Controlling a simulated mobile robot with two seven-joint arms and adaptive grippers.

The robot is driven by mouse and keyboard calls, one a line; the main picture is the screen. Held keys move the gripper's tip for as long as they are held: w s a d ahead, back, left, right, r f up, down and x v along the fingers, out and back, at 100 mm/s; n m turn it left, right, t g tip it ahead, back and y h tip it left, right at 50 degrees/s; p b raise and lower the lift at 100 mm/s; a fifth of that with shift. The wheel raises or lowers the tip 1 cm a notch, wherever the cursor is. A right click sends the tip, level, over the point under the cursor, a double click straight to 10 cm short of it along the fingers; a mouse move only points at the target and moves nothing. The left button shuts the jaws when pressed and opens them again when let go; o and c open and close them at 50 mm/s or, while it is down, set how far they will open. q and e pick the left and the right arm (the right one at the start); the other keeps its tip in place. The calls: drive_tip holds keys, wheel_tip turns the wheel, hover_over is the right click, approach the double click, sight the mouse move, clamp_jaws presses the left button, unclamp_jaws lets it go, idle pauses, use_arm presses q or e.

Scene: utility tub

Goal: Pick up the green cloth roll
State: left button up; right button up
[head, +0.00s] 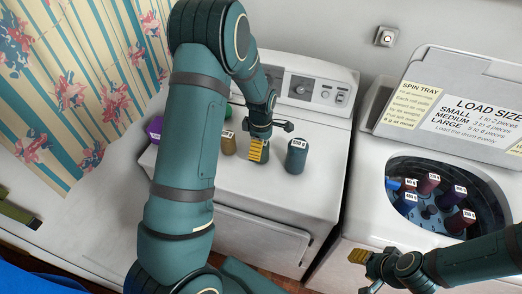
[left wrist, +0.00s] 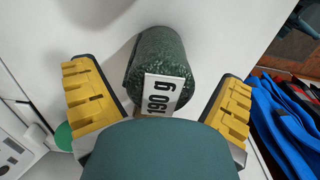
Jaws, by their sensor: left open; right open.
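A dark green speckled cloth roll (left wrist: 160,60) with a 190 g label shows in the left wrist view. It lies between the two yellow-padded fingers of my left gripper (left wrist: 158,105), which is open, with a gap on both sides. In the head view my left gripper (head: 258,150) is low over the white dryer top, and the arm hides part of that area. My right gripper (head: 368,268) is open and empty at the lower right, in front of the washer.
On the dryer (head: 325,190) stand a dark teal roll (head: 297,157), a tan roll (head: 229,146), a green roll (head: 228,111) and a purple roll (head: 154,130). The washer tub (head: 400,168) at right holds several labelled rolls. The dryer's right front top is clear.

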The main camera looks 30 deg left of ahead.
use_arm(q)
drive_tip(key=shift+c, duration=0.3)
drive_tip(key=c, duration=1.3)
drive_tip(key=shift+c, duration=0.2)
